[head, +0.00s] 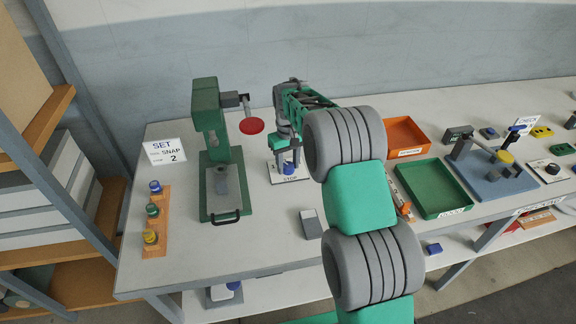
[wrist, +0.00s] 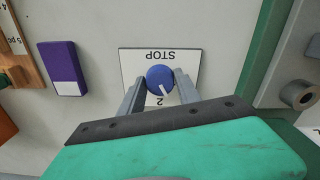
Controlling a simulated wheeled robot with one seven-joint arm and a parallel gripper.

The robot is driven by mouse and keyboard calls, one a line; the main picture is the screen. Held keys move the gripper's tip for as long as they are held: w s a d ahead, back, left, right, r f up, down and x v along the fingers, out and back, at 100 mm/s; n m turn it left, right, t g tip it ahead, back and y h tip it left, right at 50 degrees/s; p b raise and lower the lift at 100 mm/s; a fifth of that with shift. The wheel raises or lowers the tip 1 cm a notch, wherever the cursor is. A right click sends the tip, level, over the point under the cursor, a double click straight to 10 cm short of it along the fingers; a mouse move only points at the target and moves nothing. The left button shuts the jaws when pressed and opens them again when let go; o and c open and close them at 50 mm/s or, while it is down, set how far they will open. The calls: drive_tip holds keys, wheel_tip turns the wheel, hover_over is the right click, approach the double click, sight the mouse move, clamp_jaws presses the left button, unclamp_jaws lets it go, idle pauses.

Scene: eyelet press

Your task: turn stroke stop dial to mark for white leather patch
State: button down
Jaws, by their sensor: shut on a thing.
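The stroke stop dial is a round blue knob (wrist: 160,78) with a white pointer line, on a white plate (wrist: 135,60) marked STOP. In the wrist view the plate appears upside down. The pointer is directed down and slightly right, close to the mark 2. My gripper (wrist: 159,88) is shut on the knob, one finger on each side. In the head view the knob (head: 289,168) shows under my gripper (head: 287,158), partly hidden by it. Other marks on the plate are hidden or unreadable. I cannot make out a white leather patch.
The green press (head: 210,130) with a red disc (head: 251,126) stands left of the dial. A sign (head: 165,152) reads SET, SNAP and 2. A small block (head: 310,224) lies in front. An orange tray (head: 405,136) and green tray (head: 462,205) are right.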

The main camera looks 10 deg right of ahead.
sight(288, 165)
drive_tip(key=m, duration=0.4)
drive_tip(key=shift+m+b, duration=0.3)
drive_tip(key=shift+b, duration=0.05)
drive_tip(key=m, duration=0.4)
drive_tip(key=shift+m, duration=0.3)
drive_tip(key=m, duration=0.4)
drive_tip(key=shift+m+b, duration=0.3)
drive_tip(key=shift+b, duration=0.1)
drive_tip(key=shift+m, duration=1.9)
drive_tip(key=c, duration=0.9)
unclamp_jaws()
drive_tip(key=shift+o, duration=0.2)
wheel_tip(288, 165, up, 8)
drive_tip(key=shift+f+b, duration=0.1)
drive_tip(key=shift+b, duration=0.45)
